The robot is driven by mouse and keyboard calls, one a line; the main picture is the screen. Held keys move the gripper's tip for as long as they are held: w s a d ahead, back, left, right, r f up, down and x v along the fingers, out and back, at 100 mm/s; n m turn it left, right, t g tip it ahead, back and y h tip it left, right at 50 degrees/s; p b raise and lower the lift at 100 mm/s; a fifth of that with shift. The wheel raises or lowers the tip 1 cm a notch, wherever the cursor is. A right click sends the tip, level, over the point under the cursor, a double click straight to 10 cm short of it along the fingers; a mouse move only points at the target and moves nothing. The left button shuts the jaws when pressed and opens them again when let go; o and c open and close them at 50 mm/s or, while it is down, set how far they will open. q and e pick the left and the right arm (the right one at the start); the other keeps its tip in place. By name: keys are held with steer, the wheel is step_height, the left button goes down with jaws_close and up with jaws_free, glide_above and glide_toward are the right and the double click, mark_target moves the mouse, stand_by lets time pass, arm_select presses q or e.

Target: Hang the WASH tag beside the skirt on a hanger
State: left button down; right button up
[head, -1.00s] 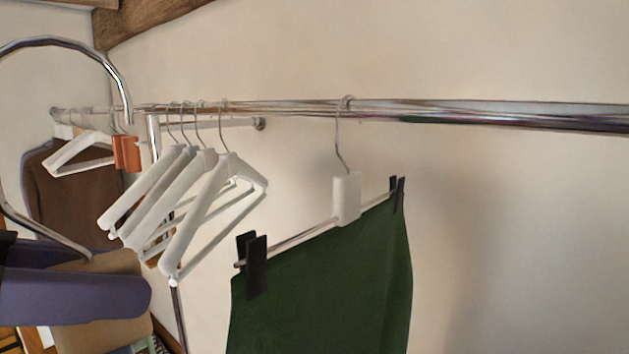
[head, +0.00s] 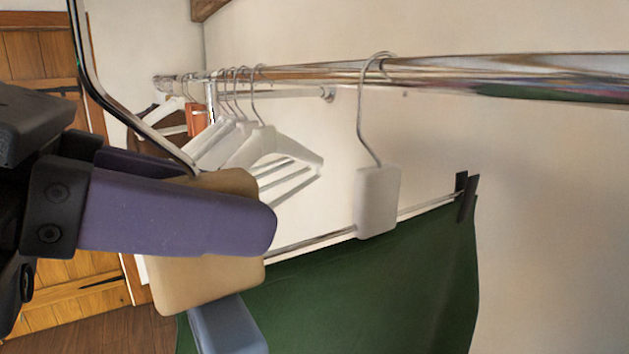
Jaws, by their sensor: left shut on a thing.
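My left gripper (head: 243,278) comes in from the left, its purple fingers shut on a tan tag (head: 200,285). The tag carries a large metal hook (head: 95,92) that rises up and out of the top of the view. No lettering shows on the tag, and the purple finger covers its middle. The green skirt (head: 400,280) hangs from a clip hanger (head: 377,203) with a white block and a wire hook over the rail (head: 450,72). The gripper and tag overlap the skirt's left part in the picture. My right gripper is not in view.
Several white hangers (head: 262,145) hang left of the skirt. An orange piece (head: 197,119) and a brown garment (head: 155,143) are farther along. The rail right of the skirt's hook is bare. A wooden door (head: 40,55) stands at the left.

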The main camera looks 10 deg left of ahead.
arm_select(q)
steer(key=shift+a+f, duration=0.1)
steer(key=w+d, duration=0.2)
steer(key=shift+d, duration=0.3)
steer(key=r+b+x, duration=0.1)
steer(key=b+x, duration=0.3)
steer(key=x, duration=0.9)
steer(key=shift+w+d+b, duration=0.25)
steer(key=shift+d+b, duration=0.05)
steer(key=shift+d, duration=0.1)
steer(key=shift+f, duration=0.1)
stand_by(0.5)
steer(key=shift+f+b, duration=0.15)
steer(key=shift+b, duration=0.35)
